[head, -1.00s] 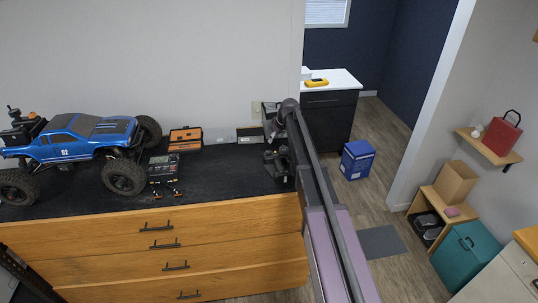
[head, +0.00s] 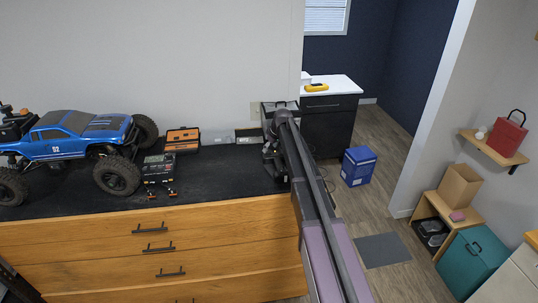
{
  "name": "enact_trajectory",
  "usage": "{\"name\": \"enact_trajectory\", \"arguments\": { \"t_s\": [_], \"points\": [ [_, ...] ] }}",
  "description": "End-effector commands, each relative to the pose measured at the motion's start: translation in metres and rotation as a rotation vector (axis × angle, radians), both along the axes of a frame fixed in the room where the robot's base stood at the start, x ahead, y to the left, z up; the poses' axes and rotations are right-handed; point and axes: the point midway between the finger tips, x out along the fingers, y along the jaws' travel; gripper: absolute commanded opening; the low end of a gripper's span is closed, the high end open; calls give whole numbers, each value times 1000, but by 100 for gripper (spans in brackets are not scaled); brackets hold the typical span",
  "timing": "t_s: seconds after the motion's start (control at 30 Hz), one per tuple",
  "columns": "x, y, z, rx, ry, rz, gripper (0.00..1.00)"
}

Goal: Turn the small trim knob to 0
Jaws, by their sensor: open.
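My gripper (head: 271,164) is at the far end of my arm, low over the right end of the black dresser top (head: 222,180). It is small and dark in the head view; its jaws are open, and I see nothing between them. A grey and black device (head: 269,107) stands just behind it, partly covered by my arm. I cannot make out the small trim knob or its setting. Whether the knob is on that device or hidden behind my arm, I cannot tell.
A blue truck (head: 75,140) stands at the left. A black charger-like box (head: 158,168) with cables and an orange-and-black case (head: 183,140) are in the middle. A blue box (head: 357,167) is on the floor to the right. The dresser top between charger and gripper is clear.

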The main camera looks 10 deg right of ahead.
Motion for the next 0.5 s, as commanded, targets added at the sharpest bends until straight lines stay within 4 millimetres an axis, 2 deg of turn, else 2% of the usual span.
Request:
{"name": "enact_trajectory", "arguments": {
  "t_s": [0.03, 0.2, 0.5],
  "points": [
    [2, 1, -7, 0, 0, 0, 73],
    [5, 4, -15, 0, 0, 0, 73],
    [6, 5, -18, 0, 0, 1, 73]
  ]
}}
